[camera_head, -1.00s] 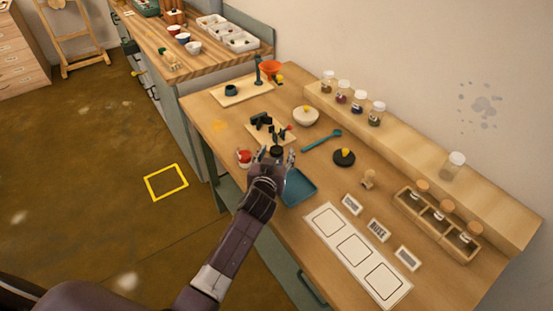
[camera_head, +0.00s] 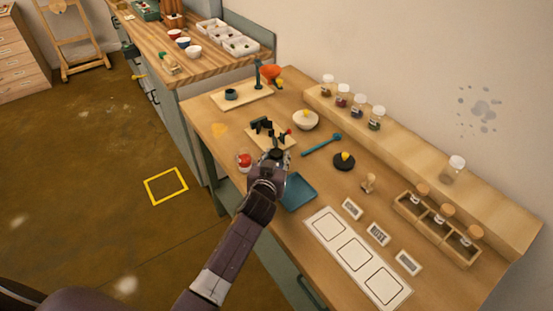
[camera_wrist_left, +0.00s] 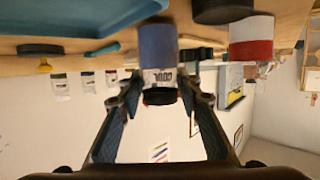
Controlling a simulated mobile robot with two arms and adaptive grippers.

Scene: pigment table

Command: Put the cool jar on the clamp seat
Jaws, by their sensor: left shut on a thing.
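The cool jar (camera_wrist_left: 158,58) has blue contents, a white label reading COOL and a black lid. In the left wrist view it sits between the fingers of my left gripper (camera_wrist_left: 158,100), which is shut on it. In the head view my left gripper (camera_head: 275,162) is just in front of the clamp board; only the jar's dark lid (camera_head: 277,154) shows there. The clamp (camera_head: 262,125) is black with a red-tipped part, on a pale wooden board (camera_head: 256,138). The gripper hides part of the board's front, and I cannot make out the seat clearly. My right gripper is out of view.
A red jar (camera_head: 245,161) stands close to the left of my gripper. A blue tray (camera_head: 300,194) lies to its right. A white bowl (camera_head: 305,121), a teal spoon (camera_head: 322,145) and a black dish (camera_head: 343,164) lie beyond. The table's left front edge is close to my arm.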

